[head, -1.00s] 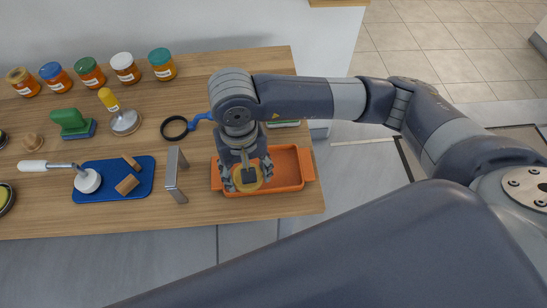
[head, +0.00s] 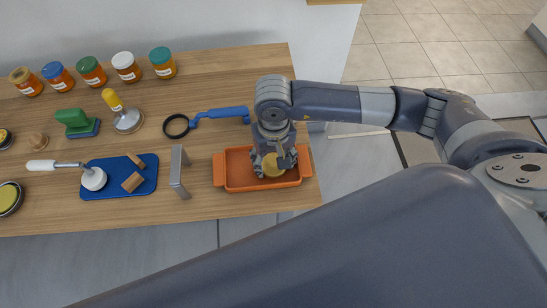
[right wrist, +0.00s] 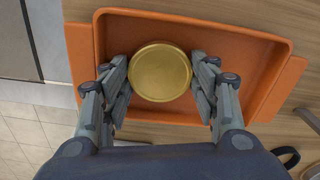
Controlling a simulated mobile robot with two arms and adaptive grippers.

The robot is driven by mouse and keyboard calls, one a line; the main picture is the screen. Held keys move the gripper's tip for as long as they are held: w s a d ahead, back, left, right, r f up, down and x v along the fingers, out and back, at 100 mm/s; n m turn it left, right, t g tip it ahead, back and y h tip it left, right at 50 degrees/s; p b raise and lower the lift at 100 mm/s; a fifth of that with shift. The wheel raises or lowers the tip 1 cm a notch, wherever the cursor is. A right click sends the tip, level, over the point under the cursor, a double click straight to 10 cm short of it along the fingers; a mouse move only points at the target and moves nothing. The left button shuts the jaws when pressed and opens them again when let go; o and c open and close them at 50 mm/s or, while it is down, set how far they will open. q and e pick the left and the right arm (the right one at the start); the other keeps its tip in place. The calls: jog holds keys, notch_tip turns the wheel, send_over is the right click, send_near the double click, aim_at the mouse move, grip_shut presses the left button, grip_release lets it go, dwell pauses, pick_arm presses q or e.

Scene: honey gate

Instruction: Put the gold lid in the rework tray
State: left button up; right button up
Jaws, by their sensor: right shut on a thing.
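The gold lid (head: 272,165) is a round disc held between the fingers of my right gripper (head: 275,166). In the right wrist view the lid (right wrist: 161,71) shows face-on, with a finger touching each side. The orange rework tray (head: 236,181) lies on the table's right end, directly under the gripper and lid. The tray (right wrist: 84,62) also fills the right wrist view around the lid. I cannot tell whether the lid touches the tray floor. My left gripper is not in view.
A grey metal gate (head: 178,172) stands left of the tray. A blue-handled ring tool (head: 222,113) lies behind it. Several honey jars (head: 163,62) line the back. A blue mat (head: 119,192) with a white-headed tool and wooden pieces lies further left. The table's front edge is close.

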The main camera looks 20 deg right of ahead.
aim_at(273, 164)
jog(key=shift+f, duration=0.1)
jog(key=o, duration=0.9)
jog(key=shift+r, duration=0.3)
notch_tip(273, 164, up, 12)
jog(key=b, duration=0.2)
jog(key=shift+f, duration=0.15)
